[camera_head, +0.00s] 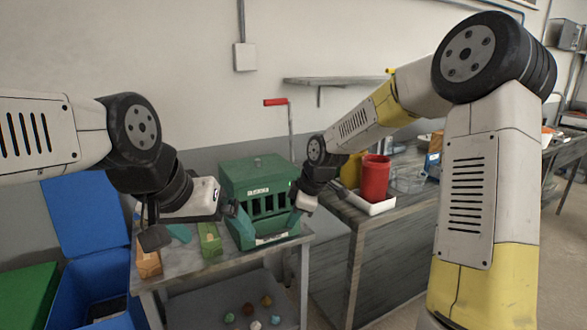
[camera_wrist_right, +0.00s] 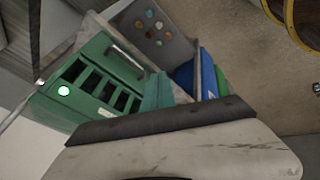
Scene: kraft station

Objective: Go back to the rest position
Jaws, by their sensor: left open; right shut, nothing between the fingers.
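My left gripper (camera_head: 212,225) is open and empty. It hangs over the grey table, left of the green slotted box, with its teal fingers pointing down and right. My right gripper (camera_head: 293,219) is shut and empty, in front of the right side of the green slotted box (camera_head: 259,183). Its shut teal fingers (camera_wrist_right: 157,92) show beyond the gripper body in the right wrist view, with the green box (camera_wrist_right: 90,85) beside them. Whether the right fingers touch the box cannot be told.
The grey table (camera_head: 268,247) carries a small green holder (camera_head: 210,240) and an orange-brown block (camera_head: 148,262). Several coloured lumps lie on its lower shelf. A blue bin (camera_head: 85,215) stands left.

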